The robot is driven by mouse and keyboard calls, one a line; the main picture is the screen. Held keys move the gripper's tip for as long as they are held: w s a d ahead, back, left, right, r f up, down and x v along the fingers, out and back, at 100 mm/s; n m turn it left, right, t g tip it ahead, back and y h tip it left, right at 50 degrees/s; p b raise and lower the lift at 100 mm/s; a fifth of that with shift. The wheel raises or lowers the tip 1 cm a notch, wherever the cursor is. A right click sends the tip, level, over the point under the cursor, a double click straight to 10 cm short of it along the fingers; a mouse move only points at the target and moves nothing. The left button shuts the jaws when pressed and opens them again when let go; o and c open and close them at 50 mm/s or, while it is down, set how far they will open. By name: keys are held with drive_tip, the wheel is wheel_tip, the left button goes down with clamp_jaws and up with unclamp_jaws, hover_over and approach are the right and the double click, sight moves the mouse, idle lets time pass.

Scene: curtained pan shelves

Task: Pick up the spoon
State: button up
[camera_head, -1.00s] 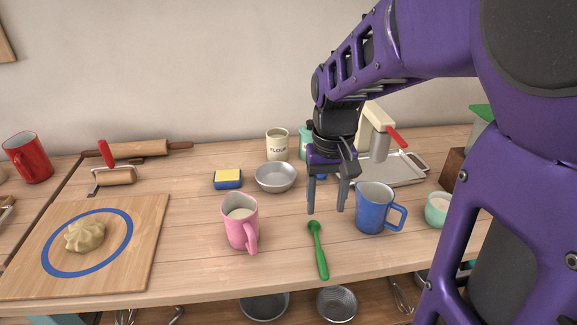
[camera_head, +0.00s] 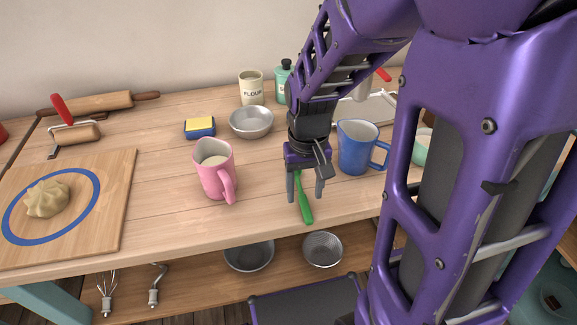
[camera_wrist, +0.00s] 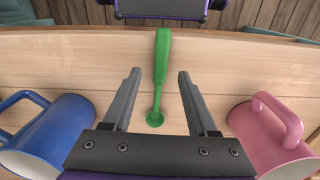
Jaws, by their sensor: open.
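The green spoon (camera_head: 305,205) lies on the wooden table near its front edge. In the wrist view the spoon (camera_wrist: 162,62) runs between my two fingers, its small bowl close to my palm and its handle pointing to the table's front edge. My gripper (camera_head: 305,196) is open, pointing down over the spoon, with one finger on each side of it. The gripper (camera_wrist: 160,76) also shows in the wrist view, with nothing held. Part of the spoon is hidden behind the gripper in the head view. How far the fingertips are above the table I cannot tell.
A pink mug (camera_head: 214,170) stands left of my gripper and a blue mug (camera_head: 357,148) close on its right. A metal bowl (camera_head: 251,122), a sponge (camera_head: 200,127) and a flour canister (camera_head: 251,88) stand behind. A cutting board (camera_head: 113,205) with dough lies at left.

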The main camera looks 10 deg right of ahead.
wheel_tip(320, 180, down, 2)
drive_tip(key=shift+f+b, duration=0.15)
drive_tip(key=shift+b, duration=0.35)
clamp_jaws()
